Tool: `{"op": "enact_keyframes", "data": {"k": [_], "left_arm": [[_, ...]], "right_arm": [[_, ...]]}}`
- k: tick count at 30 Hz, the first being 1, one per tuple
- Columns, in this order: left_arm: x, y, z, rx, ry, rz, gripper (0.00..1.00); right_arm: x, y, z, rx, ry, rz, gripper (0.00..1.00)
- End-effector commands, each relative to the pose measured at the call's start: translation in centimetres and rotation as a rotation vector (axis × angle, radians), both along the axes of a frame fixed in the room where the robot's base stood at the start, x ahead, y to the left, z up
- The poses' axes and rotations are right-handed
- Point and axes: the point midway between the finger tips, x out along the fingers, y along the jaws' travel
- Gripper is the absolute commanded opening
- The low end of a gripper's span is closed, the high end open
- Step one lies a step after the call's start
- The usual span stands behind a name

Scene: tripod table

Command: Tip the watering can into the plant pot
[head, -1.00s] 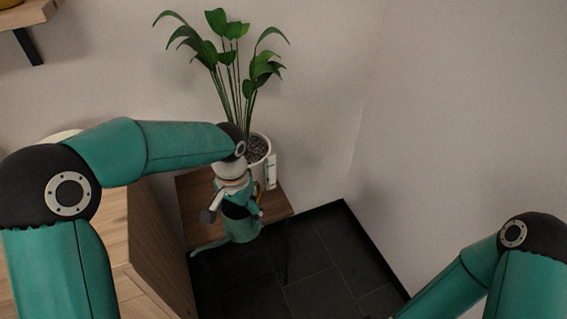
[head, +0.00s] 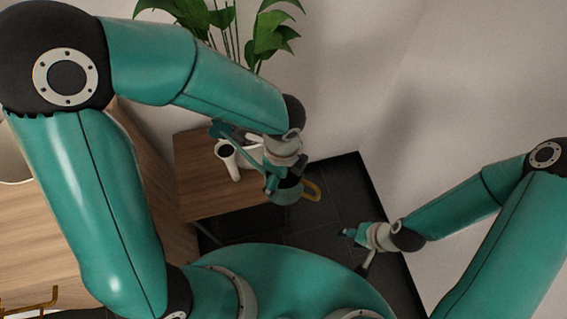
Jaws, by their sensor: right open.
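The can's yellow handle (head: 313,190) sticks out to the right. A thin dark teal part, seemingly its spout, reaches up left. The can is off the table, by its right edge. The plant (head: 272,36) shows its leaves above my left arm. Its white pot is mostly hidden behind that arm and gripper. My right gripper (head: 355,250) is open and empty at lower right, away from the can.
The wooden table top (head: 205,190) has free room at its front. A small white piece with a dark end (head: 228,160) shows over it; I cannot tell what it is. A wooden cabinet stands left. Walls close off the back and right, above a dark tiled floor (head: 325,220).

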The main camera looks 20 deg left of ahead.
Motion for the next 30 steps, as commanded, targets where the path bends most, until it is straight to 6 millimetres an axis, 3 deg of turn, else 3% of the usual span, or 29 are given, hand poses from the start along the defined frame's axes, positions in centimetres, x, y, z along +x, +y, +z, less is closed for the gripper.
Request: {"op": "enact_keyframes", "data": {"k": [25, 30], "left_arm": [[0.0, 0.3, -4.1, 0.0, 0.0, 0.014, 0.31], [-0.1, 0.3, -3.0, -0.028, 0.008, 0.016, 0.31]], "right_arm": [[0.0, 0.0, -3.7, 0.0, 0.0, 0.0, 0.48], [0.0, 0.0, -2.3, 0.0, -0.001, 0.0, 0.48]]}}
